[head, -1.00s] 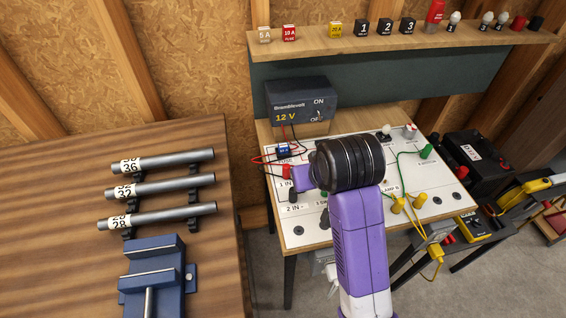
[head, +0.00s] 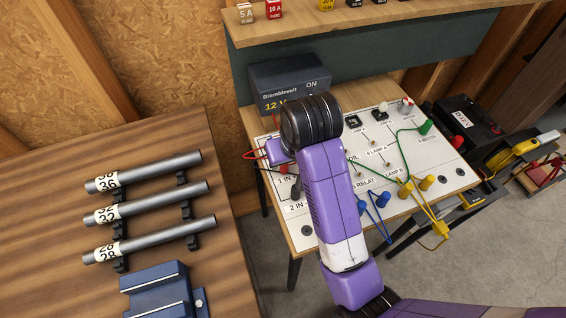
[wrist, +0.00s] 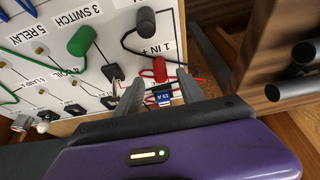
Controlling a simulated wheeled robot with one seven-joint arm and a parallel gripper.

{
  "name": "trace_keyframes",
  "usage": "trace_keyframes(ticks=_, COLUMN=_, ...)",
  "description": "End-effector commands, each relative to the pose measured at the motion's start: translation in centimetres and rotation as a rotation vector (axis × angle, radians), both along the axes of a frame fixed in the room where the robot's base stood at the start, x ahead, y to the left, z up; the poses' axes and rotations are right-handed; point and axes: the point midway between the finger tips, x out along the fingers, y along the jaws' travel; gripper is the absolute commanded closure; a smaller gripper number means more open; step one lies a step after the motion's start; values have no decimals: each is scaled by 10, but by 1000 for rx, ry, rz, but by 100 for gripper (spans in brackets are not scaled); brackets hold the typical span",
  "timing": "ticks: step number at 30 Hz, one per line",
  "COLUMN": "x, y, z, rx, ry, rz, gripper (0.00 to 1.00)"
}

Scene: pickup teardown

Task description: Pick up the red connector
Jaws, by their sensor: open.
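The red connector (wrist: 160,70) stands on the white panel at the 1 IN + mark in the wrist view. In the head view only a bit of the red connector (head: 284,169) shows beside my arm. My gripper (wrist: 159,84) is open, its two grey fingers pointing at the panel with the red connector between and just beyond their tips. I cannot tell whether they touch it. In the head view my wrist hides the fingers.
A black connector (wrist: 146,22) stands close to the red one, and a green connector (wrist: 81,41) stands to the left. A blue fuse (wrist: 161,94) with red wires lies near the fingers. The Bramblevolt supply box (head: 290,82) stands behind the panel (head: 305,240).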

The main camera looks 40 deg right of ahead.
Motion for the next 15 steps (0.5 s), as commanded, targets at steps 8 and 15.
trace_keyframes(ticks=8, x=14, y=-2, z=-35, rx=1, ry=3, rz=2, gripper=54)
trace_keyframes(ticks=15, x=17, y=-4, z=-41, rx=1, ry=0, rz=0, gripper=54)
